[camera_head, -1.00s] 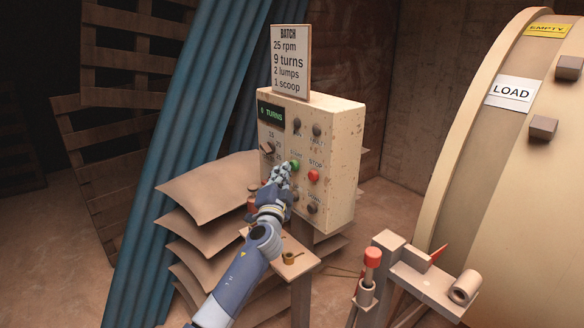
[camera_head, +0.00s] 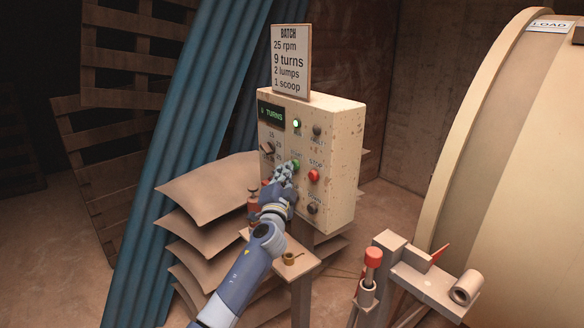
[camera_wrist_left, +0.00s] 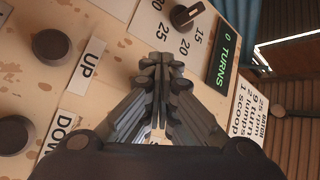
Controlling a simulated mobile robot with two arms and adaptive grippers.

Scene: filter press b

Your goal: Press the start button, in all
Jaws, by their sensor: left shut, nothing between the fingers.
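The control box (camera_head: 344,135) stands at the middle of the head view. Its green start button (camera_head: 297,162) shows only in part behind my left gripper (camera_head: 288,168). That gripper is shut and empty, with its fingertips at the button; whether they touch is hard to tell. In the left wrist view the closed fingers (camera_wrist_left: 162,62) point at the panel and hide the button. The display (camera_head: 271,115) reads "0 TURNS" in the wrist view (camera_wrist_left: 224,57). A lamp (camera_head: 296,124) above is lit green. My right gripper is out of view.
The red stop button (camera_head: 314,176) is just right of the fingertips. A speed dial (camera_wrist_left: 186,14) and dark knobs (camera_wrist_left: 52,46) sit on the panel. A batch sign (camera_head: 290,60) tops the box. The large drum (camera_head: 525,130) is at right, and stacked sacks (camera_head: 210,190) lie at left.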

